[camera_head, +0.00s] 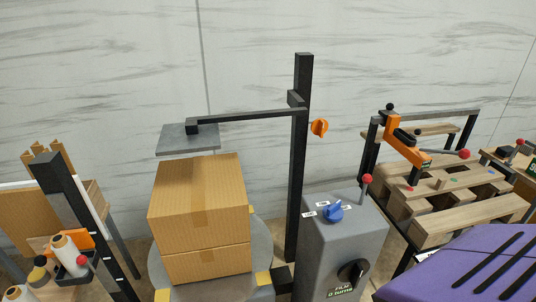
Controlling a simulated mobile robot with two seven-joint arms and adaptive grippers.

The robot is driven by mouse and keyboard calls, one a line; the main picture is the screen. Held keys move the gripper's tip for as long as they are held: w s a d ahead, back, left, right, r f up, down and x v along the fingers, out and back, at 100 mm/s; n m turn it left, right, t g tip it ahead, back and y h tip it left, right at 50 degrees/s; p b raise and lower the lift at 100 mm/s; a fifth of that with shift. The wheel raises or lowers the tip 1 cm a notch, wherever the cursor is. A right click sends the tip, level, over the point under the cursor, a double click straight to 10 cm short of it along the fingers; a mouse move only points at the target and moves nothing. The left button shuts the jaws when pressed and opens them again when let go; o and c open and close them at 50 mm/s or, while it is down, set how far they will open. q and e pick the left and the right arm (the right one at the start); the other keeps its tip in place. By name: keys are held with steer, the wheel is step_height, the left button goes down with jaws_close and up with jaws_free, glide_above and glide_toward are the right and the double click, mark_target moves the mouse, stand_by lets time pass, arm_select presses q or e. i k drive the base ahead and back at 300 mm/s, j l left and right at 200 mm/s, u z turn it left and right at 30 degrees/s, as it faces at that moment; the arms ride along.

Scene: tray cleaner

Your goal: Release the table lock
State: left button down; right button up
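A grey control box (345,245) stands right of centre. On its top is a blue knob (335,212) with small white labels around it, too small to read. A lever with a red ball (367,179) stands upright at its back right. A black dial (353,271) is on its front, above a label reading FILM, 0 turns. Left of the box, two stacked cartons (197,205) sit on a round grey turntable (262,245) with yellow patches. I cannot tell which part is the table lock. Neither of my grippers is in view.
A black mast (302,160) with an orange knob (319,127) carries an arm and grey plate (187,141) above the cartons. An orange clamp tool (405,139) stands over a wooden pallet (455,195). A slotted purple surface (475,270) fills the lower right. Spools (68,250) sit lower left.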

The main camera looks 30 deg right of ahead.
mark_target(367, 179)
steer(key=z, duration=1.8)
steer(key=i+j+u, duration=0.1)
steer(key=j, duration=0.45)
